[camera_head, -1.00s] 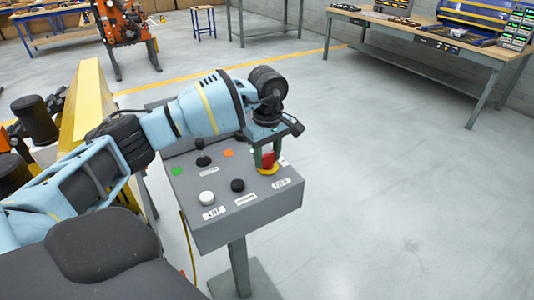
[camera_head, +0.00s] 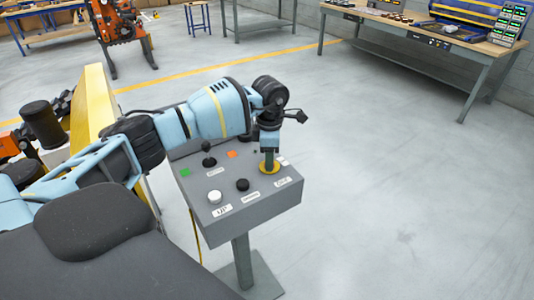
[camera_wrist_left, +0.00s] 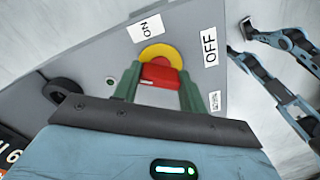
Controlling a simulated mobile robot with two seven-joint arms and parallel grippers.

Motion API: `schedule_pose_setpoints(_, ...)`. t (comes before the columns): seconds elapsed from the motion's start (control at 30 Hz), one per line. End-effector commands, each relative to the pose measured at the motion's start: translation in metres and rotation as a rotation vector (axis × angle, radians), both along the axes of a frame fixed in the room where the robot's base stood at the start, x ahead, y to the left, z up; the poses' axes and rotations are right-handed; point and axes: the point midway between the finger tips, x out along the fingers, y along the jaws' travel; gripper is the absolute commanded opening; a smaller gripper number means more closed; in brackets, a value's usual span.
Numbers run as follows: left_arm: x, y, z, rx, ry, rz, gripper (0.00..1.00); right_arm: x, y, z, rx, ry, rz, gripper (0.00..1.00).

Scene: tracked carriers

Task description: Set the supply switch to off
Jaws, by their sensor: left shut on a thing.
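The supply switch is a red handle (camera_wrist_left: 160,75) on a round yellow plate (camera_wrist_left: 165,55), set in the grey control box. An ON label (camera_wrist_left: 146,28) and an OFF label (camera_wrist_left: 210,46) sit beside it. My left gripper (camera_wrist_left: 158,92) is shut on the red handle, one green finger on each side. In the head view the left gripper (camera_head: 269,158) stands over the yellow plate (camera_head: 269,168) and hides the red handle. I cannot tell exactly which label the handle points at. My right gripper does not show.
The grey box (camera_head: 240,215) also carries a white button (camera_head: 214,196), a black knob (camera_head: 242,185), a black lever (camera_head: 208,160), and green and orange squares. Light-blue jointed links (camera_wrist_left: 275,80) show beyond the box. A workbench (camera_head: 420,48) stands back right; open floor lies between.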

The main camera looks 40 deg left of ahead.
Motion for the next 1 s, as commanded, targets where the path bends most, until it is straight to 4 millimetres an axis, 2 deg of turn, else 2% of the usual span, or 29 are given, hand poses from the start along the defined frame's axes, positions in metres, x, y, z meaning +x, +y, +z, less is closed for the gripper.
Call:
schedule_pose_setpoints(0.2,0.0,0.0,0.004,0.0,-0.003,0.2,0.19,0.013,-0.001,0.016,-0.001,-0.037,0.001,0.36)
schedule_pose_setpoints(0.5,0.0,0.0,0.003,-0.001,-0.003,0.425,0.19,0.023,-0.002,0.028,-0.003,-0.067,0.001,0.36)
schedule_pose_setpoints(1.0,0.0,0.0,0.0,-0.001,-0.001,0.572,0.19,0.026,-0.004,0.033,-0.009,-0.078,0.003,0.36)
